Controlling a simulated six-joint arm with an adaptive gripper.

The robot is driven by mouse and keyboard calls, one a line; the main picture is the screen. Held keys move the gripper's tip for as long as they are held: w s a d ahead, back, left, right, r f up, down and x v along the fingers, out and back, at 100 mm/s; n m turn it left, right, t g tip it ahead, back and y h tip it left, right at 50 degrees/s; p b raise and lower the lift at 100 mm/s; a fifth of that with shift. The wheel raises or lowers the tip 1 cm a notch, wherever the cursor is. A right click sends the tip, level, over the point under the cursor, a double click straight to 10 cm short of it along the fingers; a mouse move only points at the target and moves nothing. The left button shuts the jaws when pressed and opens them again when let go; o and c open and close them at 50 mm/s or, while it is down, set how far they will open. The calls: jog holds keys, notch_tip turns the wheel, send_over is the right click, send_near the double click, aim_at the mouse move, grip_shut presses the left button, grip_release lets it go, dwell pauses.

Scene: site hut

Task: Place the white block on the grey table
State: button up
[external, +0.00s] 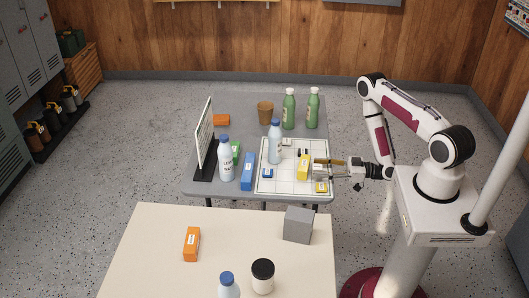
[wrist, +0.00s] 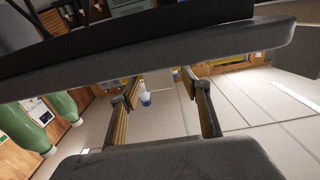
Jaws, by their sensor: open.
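The grey table (external: 247,110) carries a white gridded board (external: 263,184) on its right half. A small pale block (external: 287,142) lies on the board's far part and may be the white block; I cannot tell for sure. My gripper (external: 316,169) is low over the board's right side, beside a yellow block (external: 303,166), and reaches in from the right. In the wrist view my gripper (wrist: 165,118) has its two fingers apart, with nothing held between them. A white bottle with a blue end (wrist: 147,98) shows beyond the fingers.
A blue-capped bottle (external: 275,143) stands on the board, another (external: 226,160) left of it. Green bottles (external: 289,110) and a brown cup (external: 265,113) stand behind. A blue box (external: 247,171) and a dark-based sign (external: 204,148) are left. A cream table (external: 150,235) is in front.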

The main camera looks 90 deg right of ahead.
jog(key=c, duration=1.3)
jog(key=shift+c, duration=0.2)
jog(key=shift+r, duration=0.1)
jog(key=shift+r, duration=1.65)
jog(key=s, duration=1.8)
